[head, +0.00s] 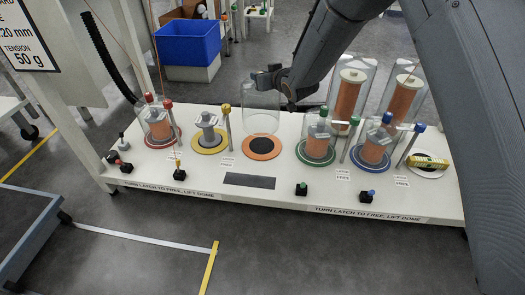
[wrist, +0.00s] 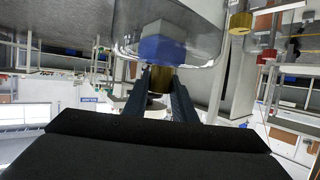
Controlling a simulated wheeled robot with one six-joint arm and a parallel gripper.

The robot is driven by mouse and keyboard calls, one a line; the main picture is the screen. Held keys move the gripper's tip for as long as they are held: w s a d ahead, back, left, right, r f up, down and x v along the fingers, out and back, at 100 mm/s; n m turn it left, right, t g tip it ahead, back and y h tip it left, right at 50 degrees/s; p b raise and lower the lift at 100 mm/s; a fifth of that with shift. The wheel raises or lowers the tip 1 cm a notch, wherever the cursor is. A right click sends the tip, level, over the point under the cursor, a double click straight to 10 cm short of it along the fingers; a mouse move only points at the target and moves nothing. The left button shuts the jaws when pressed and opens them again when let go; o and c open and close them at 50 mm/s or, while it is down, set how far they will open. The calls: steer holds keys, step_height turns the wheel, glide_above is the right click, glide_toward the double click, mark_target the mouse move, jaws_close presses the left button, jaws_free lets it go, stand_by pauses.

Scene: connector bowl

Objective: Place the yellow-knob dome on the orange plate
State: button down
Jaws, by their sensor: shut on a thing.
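The yellow-knob dome (head: 260,102) is a clear, empty cylinder. In the head view it appears upright, its lower rim just above or behind the far edge of the orange plate (head: 277,147); the gap is hard to judge. The orange plate is a flat ring with a black centre and nothing on it. My gripper (head: 268,78) is at the top of the dome. In the wrist view the two dark fingers (wrist: 165,98) are shut on the gold-yellow knob (wrist: 159,78), and the dome wall (wrist: 205,35) extends beyond it.
Left of the orange plate stands the uncovered grey spool on the yellow plate (head: 198,147), with a yellow-topped post (head: 227,125). Right are the green-plate dome (head: 318,138) and blue-plate dome (head: 374,142). Two tall domes with orange spools (head: 347,98) stand behind. A yellow level (head: 430,162) lies far right.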

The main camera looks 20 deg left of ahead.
steer(key=shift+w+f+b, duration=0.25)
steer(key=shift+f+b, duration=0.4)
steer(key=shift+f, duration=0.45)
step_height(320, 180, down, 10)
steer(key=b, duration=0.4)
steer(key=shift+r, duration=0.25)
steer(key=c, duration=1.5)
jaws_free()
steer(key=shift+f, duration=0.1)
steer(key=shift+o, duration=0.2)
